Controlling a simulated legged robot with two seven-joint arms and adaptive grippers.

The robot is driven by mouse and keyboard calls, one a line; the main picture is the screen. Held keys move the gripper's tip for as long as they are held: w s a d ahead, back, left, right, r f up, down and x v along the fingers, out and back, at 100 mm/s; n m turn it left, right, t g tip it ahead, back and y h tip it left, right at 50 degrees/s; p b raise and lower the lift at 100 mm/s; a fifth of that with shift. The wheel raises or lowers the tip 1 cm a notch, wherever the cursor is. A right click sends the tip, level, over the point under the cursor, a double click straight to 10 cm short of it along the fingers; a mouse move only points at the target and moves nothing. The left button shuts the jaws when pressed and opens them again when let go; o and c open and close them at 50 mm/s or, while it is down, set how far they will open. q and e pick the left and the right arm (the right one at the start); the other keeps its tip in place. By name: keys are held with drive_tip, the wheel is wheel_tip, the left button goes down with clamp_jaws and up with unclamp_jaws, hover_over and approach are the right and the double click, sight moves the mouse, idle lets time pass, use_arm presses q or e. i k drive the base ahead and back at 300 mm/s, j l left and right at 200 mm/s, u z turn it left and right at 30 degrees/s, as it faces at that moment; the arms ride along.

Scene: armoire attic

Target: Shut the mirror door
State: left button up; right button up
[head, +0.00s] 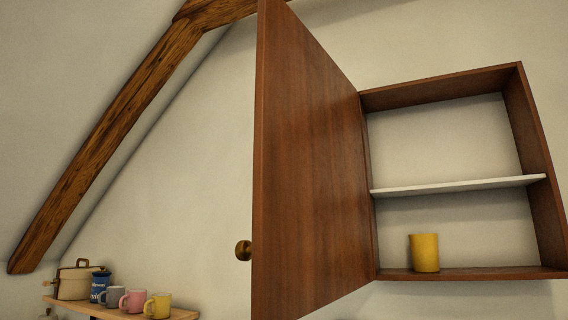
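The door (308,170) of a wooden wall cabinet (555,215) stands wide open. It is hinged on the cabinet's left side and swings out toward me. Its brown wooden inner face shows; a mirror on its other face is hidden from here. Inside the cabinet are a white shelf (458,186) and, on the cabinet floor, a yellow cup (424,253). Neither of my grippers shows in the head view.
A slanted wooden beam (110,130) runs along the sloped ceiling. The space before the cabinet opening looks clear.

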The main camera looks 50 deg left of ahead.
sight(310, 247)
drive_tip(key=k+j, duration=0.1)
drive_tip(key=j, duration=0.3)
drive_tip(key=k+j, duration=0.15)
drive_tip(key=j, duration=0.25)
drive_tip(key=k+j, duration=0.1)
drive_tip(key=j, duration=0.35)
drive_tip(key=k+j, duration=0.1)
drive_tip(key=j, duration=0.3)
drive_tip(key=k+j, duration=0.1)
drive_tip(key=j, duration=0.3)
